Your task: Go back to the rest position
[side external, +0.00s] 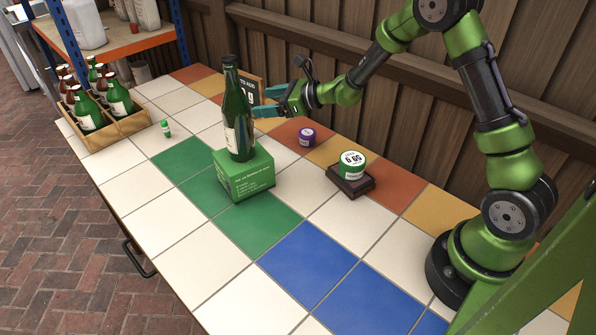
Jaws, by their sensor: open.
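My gripper (264,101) is open, with its teal fingers pointing left toward a dark green bottle (238,115). The fingertips show just right of the bottle's body. I cannot tell whether there is a gap between them and the glass. The bottle has a pale label and stands upright on a green box (245,180) on the tiled table. My green and dark arm reaches in from the right side of the table.
The front tiles are clear.

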